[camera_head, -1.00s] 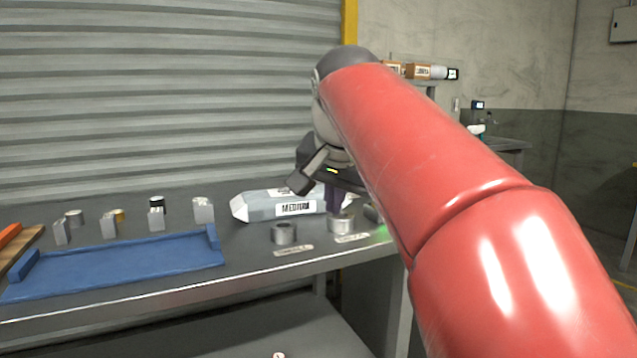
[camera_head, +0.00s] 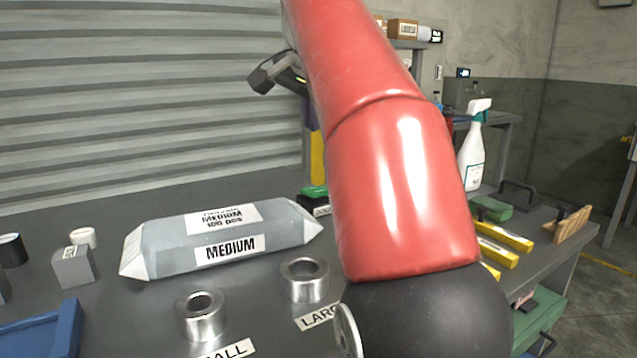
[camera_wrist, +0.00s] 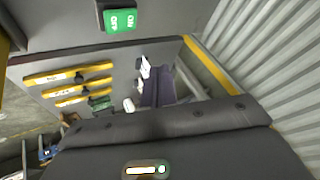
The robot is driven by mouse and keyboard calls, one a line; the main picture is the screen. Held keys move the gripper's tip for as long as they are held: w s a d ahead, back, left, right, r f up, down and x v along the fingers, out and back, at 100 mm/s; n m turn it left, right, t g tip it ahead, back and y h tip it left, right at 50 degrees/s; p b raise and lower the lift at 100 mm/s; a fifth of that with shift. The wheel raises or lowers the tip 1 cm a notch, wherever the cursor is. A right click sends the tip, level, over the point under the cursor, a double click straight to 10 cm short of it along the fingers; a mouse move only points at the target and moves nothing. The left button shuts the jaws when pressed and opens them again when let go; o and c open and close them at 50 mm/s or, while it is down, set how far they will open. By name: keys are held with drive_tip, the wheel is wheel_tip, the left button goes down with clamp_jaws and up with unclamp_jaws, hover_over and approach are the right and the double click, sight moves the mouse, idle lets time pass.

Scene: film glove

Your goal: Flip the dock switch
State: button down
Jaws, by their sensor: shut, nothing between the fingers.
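The dock switch (camera_wrist: 120,20) is a small green rocker marked OFF and ON in a dark housing, at the top of the wrist view. In the head view a green-topped dark box (camera_head: 314,196), which looks like the same switch, sits on the bench behind the grey bag, partly hidden by my red arm. My gripper (camera_wrist: 160,92) shows dark purple fingers, shut and empty, in the wrist view. They are apart from the switch. In the head view my gripper is raised in front of the shutter, and my arm hides most of it.
A grey MEDIUM bag (camera_head: 170,247) lies on the bench, behind two metal rings (camera_head: 202,316) (camera_head: 304,279). A blue tray (camera_head: 52,335) is at left. A spray bottle (camera_head: 472,150) and yellow bars (camera_head: 505,236) stand right of my arm. A yellow post (camera_head: 317,160) edges the shutter.

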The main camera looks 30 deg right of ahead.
sight(317, 193)
drive_tip(key=shift+s, duration=0.1)
drive_tip(key=f+b, duration=0.1)
drive_tip(key=f, duration=0.2)
drive_tip(key=s+f+b, duration=0.1)
drive_tip(key=f+b, duration=0.3)
drive_tip(key=f, duration=0.1)
drive_tip(key=shift+s+f, duration=0.25)
drive_tip(key=shift+f, duration=0.1)
idle(2.0)
drive_tip(key=shift+f+b, duration=0.3)
drive_tip(key=shift+f, duration=0.1)
drive_tip(key=shift+s+f+b, duration=0.15)
drive_tip(key=shift+f+b, duration=0.2)
drive_tip(key=shift+f, duration=0.05)
idle(0.5)
drive_tip(key=shift+r, duration=0.15)
drive_tip(key=shift+r+p, duration=0.75)
drive_tip(key=shift+p, duration=0.25)
